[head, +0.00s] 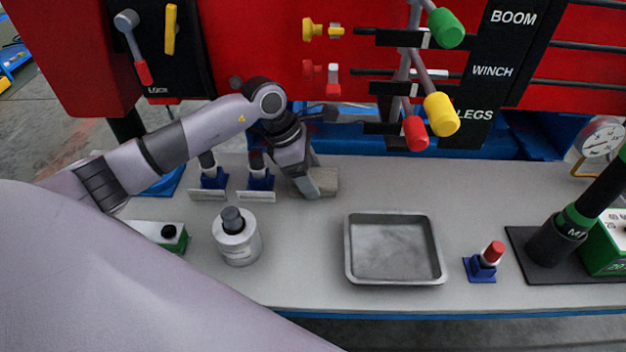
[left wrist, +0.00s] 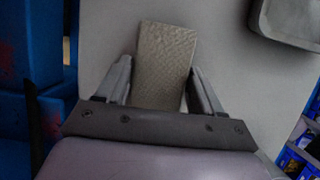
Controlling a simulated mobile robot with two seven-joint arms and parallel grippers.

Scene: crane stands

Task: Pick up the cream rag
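The cream rag (head: 327,180) is a folded, woven, grey-beige rectangle lying on the grey bench top in the head view, partly hidden by my left gripper. My left gripper (head: 312,186) points down at it from the left. In the left wrist view the rag (left wrist: 166,58) lies between the two spread fingers of my left gripper (left wrist: 160,80), one on each side. The right finger looks very close to the rag's edge; I cannot tell whether it touches. My right gripper is not in view.
An empty metal tray (head: 394,250) stands right of the rag. A white cylinder (head: 237,240) and two blue-based holders (head: 213,180) stand left of it. A red-capped blue block (head: 483,264) is at the right. Coloured levers (head: 441,113) hang above the bench.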

